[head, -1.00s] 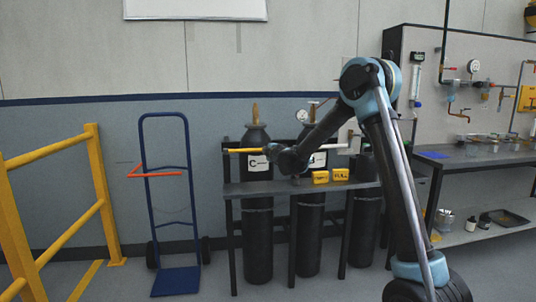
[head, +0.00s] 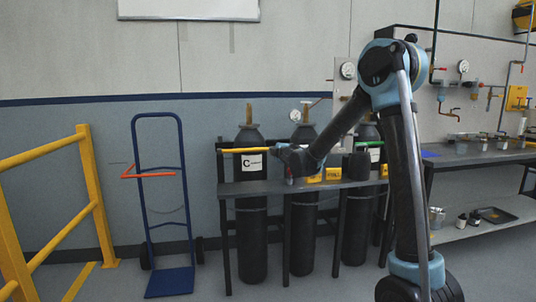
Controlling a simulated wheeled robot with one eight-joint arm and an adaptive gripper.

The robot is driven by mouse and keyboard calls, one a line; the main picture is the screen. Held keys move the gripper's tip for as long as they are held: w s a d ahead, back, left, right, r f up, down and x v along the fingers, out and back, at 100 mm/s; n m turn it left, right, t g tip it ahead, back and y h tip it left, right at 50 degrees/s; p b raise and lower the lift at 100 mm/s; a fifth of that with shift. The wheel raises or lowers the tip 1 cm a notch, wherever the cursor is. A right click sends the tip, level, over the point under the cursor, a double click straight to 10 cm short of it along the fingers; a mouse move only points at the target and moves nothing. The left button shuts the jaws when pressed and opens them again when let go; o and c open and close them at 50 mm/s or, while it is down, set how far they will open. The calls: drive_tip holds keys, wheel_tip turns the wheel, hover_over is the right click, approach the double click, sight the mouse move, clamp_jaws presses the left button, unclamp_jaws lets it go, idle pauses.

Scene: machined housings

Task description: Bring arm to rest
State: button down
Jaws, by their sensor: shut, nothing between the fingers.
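My arm rises at the right, bends at a blue-ringed joint and slopes down to the left. My gripper (head: 280,150) is at its far end, small and dark in front of the gas cylinders. It is shut, with nothing seen held in it. Its fingertips are hard to make out against the dark cylinders. It appears above the rack shelf in the picture; I cannot tell how far it is from the rack.
A dark rack (head: 258,188) holds black gas cylinders (head: 252,235); yellow boxes (head: 332,174) sit on its shelf. A blue hand truck (head: 171,283) and yellow railing (head: 96,190) stand left. A workbench (head: 480,157) is at right. Floor shows between railing and hand truck.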

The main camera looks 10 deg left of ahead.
drive_tip(key=s+d+f+m+g+h, duration=0.15)
drive_tip(key=s+d+m, duration=0.3)
drive_tip(key=d, duration=0.65)
drive_tip(key=s+d+f+m+g+h, duration=0.1)
drive_tip(key=s+d+m+h, duration=0.3)
drive_tip(key=d, duration=0.7)
drive_tip(key=s+d+f+m+g+h, duration=0.1)
drive_tip(key=s+d+m+h, duration=0.15)
drive_tip(key=s+d, duration=0.65)
drive_tip(key=s+d+f+m+g, duration=0.3)
drive_tip(key=s+d+f, duration=0.2)
drive_tip(key=s, duration=0.5)
drive_tip(key=s+d+f+m+g, duration=0.2)
drive_tip(key=s+d+f+m, duration=0.2)
drive_tip(key=s, duration=0.7)
drive_tip(key=s+d+f+m+g, duration=0.3)
drive_tip(key=s+d+f, duration=0.3)
drive_tip(key=s, duration=0.4)
drive_tip(key=shift+s+d+f+m+g, duration=0.25)
drive_tip(key=shift+s+f+m+g, duration=0.1)
drive_tip(key=shift+m, duration=0.15)
drive_tip(key=shift+w+f, duration=0.15)
drive_tip(key=shift+w, duration=0.35)
